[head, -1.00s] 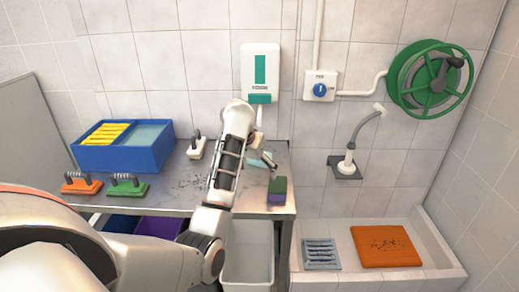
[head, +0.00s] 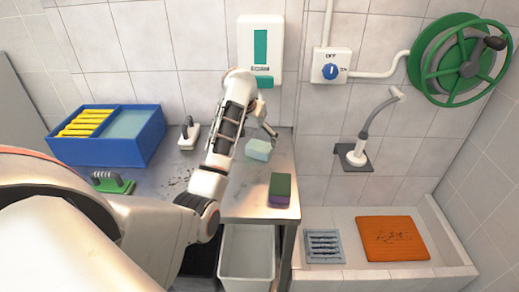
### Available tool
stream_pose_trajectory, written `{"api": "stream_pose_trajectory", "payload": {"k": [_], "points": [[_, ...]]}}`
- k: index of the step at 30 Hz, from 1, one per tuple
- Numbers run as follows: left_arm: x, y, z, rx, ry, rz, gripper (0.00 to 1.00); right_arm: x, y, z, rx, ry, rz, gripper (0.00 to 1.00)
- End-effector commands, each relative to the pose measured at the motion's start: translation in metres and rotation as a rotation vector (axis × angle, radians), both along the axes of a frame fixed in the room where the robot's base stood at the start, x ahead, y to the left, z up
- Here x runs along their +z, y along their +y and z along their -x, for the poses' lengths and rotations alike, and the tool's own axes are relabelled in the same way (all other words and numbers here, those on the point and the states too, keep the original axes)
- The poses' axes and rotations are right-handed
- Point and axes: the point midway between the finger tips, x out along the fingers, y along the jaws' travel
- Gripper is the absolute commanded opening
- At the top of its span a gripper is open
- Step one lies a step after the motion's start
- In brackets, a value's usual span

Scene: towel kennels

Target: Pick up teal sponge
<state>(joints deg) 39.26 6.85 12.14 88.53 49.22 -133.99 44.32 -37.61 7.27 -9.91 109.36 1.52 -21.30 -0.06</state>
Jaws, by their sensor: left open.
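The teal sponge (head: 258,149) is a pale teal block lying on the metal counter below the wall dispenser. My left gripper (head: 268,127) is just beyond and above the sponge, at the end of my arm, which comes in from the left. The gripper is open, and I see no object between its fingers. The gripper is small and partly hidden by my own wrist, so I cannot tell whether a fingertip touches the sponge. My right gripper does not show.
A green and purple sponge (head: 280,189) lies near the counter's right edge. A white-based brush (head: 188,135), a green brush (head: 113,182) and a blue tray (head: 105,153) stand to the left. A white bin (head: 247,262) is below. A dispenser (head: 260,50) hangs above.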

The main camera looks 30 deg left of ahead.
Motion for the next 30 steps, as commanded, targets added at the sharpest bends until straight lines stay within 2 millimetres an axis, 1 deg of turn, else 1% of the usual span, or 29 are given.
{"api": "stream_pose_trajectory", "payload": {"k": [4,9,12,16,22,24,26,29,30], "points": [[-0.012,0.002,-0.002,0.002,0.003,-0.003,0.85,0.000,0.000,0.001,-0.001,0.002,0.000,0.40],[-0.037,0.003,-0.008,0.000,0.003,-0.003,0.85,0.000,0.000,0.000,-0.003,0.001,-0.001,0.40],[-0.046,0.003,-0.013,0.000,0.001,-0.001,0.85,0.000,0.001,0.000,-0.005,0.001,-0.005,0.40],[-0.051,0.003,-0.016,-0.001,-0.001,-0.001,0.85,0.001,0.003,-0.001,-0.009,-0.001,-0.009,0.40],[-0.051,0.003,-0.016,-0.001,-0.001,-0.001,0.85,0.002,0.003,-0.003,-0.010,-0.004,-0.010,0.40],[-0.051,0.003,-0.016,0.000,-0.001,0.000,0.70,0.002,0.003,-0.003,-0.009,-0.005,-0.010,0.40],[-0.051,0.003,-0.016,0.000,-0.001,0.000,0.57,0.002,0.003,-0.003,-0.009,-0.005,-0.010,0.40],[-0.051,0.003,-0.016,0.000,-0.001,0.000,0.57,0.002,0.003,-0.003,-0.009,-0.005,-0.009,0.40],[-0.051,0.003,-0.016,0.000,-0.001,0.000,0.55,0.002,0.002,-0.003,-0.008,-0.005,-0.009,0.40]]}}
